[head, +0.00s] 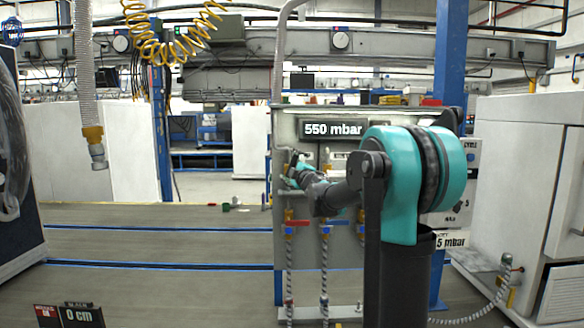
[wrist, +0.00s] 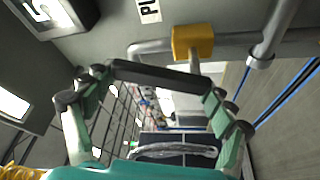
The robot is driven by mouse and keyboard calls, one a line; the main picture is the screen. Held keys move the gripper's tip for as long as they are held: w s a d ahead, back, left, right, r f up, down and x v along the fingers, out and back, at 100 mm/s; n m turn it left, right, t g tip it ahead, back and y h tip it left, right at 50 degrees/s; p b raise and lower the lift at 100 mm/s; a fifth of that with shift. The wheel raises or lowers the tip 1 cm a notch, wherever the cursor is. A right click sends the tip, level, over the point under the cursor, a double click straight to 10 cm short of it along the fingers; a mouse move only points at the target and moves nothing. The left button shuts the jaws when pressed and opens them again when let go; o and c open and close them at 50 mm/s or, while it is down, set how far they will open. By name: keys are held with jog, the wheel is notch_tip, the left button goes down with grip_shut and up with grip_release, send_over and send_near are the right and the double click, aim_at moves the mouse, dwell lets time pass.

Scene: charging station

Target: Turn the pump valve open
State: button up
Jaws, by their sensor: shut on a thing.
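In the wrist view the yellow valve body (wrist: 192,41) sits on a grey pipe, below a cut-off label starting "PU". A short grey stem comes down from it. A dark bar (wrist: 160,75), which looks like the pump valve's handle, spans between my gripper's teal fingers. My gripper (wrist: 160,84) is shut on it; the exact contact is hard to make out. In the head view my gripper (head: 296,170) is at the left edge of the station panel (head: 283,127), and my arm covers much of the panel. The valve itself is hard to make out there.
A display (head: 333,129) reads 550 mbar; a lower sign (head: 452,240) shows 5 mbar. Red and blue levers (head: 326,229) with hoses are below my gripper. A white cabinet (head: 528,175) stands at the right. A hose with a yellow fitting (head: 93,140) hangs at the left.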

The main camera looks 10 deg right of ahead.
jog(key=shift+w+a+f+n+g, duration=0.1)
jog(key=shift+a+n+g, duration=0.3)
jog(key=shift+n, duration=0.65)
jog(key=shift+a+n+g, duration=0.3)
jog(key=shift+n+g, duration=0.1)
jog(key=shift+n, duration=0.65)
jog(key=o, duration=1.6)
jog(key=shift+a, duration=0.1)
jog(key=v, duration=1.2)
